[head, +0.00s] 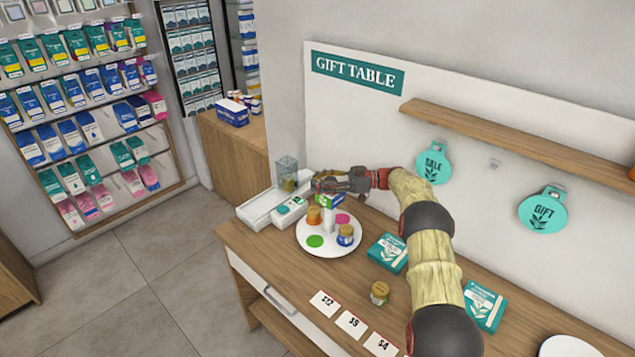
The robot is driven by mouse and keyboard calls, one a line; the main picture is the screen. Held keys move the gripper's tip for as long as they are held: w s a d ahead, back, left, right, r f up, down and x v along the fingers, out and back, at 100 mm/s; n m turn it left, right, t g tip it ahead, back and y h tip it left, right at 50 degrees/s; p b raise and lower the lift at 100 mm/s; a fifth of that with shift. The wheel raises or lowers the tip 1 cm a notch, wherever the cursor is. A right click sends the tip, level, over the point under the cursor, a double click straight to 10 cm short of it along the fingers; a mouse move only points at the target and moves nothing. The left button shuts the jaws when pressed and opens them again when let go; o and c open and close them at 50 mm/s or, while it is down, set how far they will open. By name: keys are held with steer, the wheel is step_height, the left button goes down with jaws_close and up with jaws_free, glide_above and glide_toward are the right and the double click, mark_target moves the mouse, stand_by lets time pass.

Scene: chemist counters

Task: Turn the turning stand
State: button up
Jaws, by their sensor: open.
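The turning stand is a round white plate (324,249) on the wooden gift table. A jar with an orange lid (314,216) stands at the back left. A blue-labelled jar (345,237) stands at the right. My gripper (318,183) is open above the stand's far side, close behind the block. Whether it touches anything cannot be told.
A white tray (262,206) with a clear container (287,174) sits left of the stand. Teal boxes (388,254) (483,304), a small jar (380,293) and price cards (351,323) lie to the right and in front. A wooden shelf (520,142) hangs on the back panel.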

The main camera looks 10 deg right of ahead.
steer(key=shift+o, duration=0.5)
steer(key=shift+f, duration=0.15)
step_height(320, 180, up, 10)
stand_by(0.3)
